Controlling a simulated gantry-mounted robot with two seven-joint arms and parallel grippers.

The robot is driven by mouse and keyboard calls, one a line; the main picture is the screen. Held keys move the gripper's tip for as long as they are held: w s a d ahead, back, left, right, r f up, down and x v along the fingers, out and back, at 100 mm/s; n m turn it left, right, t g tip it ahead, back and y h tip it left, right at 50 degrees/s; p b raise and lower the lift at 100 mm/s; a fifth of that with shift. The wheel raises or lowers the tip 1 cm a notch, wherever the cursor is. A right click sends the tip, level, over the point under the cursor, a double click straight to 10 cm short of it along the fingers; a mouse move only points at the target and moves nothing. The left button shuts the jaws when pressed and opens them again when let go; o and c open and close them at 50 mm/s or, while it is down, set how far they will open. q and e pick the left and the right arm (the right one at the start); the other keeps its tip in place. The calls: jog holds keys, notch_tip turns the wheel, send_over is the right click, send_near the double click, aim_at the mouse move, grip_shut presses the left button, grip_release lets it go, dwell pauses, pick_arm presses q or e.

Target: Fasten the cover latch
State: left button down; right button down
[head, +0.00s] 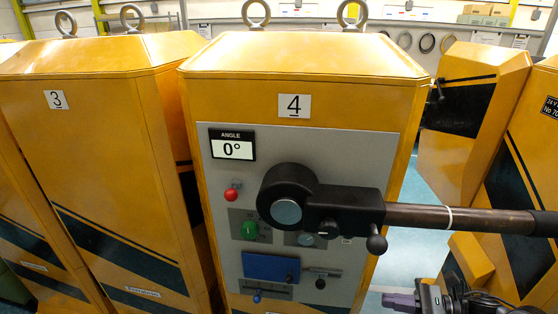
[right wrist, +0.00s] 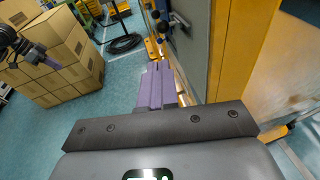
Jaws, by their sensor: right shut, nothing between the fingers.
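The grey panel (head: 225,185) on cabinet 4 carries a blue cover (head: 268,266) low down. A small metal latch bar (head: 322,271) with a black knob (head: 320,284) sits just right of the cover; I cannot tell whether it engages the cover. My right gripper (head: 402,301), with purple fingers, is shut and empty at the lower right, beside the cabinet and apart from the latch. Its closed fingers also show in the right wrist view (right wrist: 157,86). What looks like my left gripper (right wrist: 38,57) shows small at the upper left there; its jaw opening is unclear.
A black hub with a long bar (head: 460,218) juts rightward above the cover, over my right gripper. A red knob (head: 231,195), green knob (head: 250,230) and blue-knobbed slider (head: 257,296) share the panel. Stacked cartons (right wrist: 60,55) stand on the floor.

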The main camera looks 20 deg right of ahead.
jog(key=s+a+f+m+t+h+p, duration=0.2)
jog(key=s+a+m+h+p, duration=0.15)
jog(key=a+m, duration=0.7)
jog(key=s+a+f+m+t+h+p, duration=0.2)
jog(key=s+a+f+m+h, duration=0.15)
jog(key=a+m, duration=0.65)
jog(key=s+d+f+m+g+h, duration=0.1)
jog(key=s+d+m+g+h, duration=0.15)
jog(key=s+m+g, duration=0.65)
jog(key=s+d+f+m+g+h, duration=0.1)
jog(key=s+d+f+m+h, duration=0.15)
jog(key=m, duration=1.25)
notch_tip(320, 180, up, 39)
jog(key=p, duration=3.8)
jog(key=shift+s+a+h, duration=0.35)
jog(key=shift+h, duration=0.05)
jog(key=shift+f, duration=0.15)
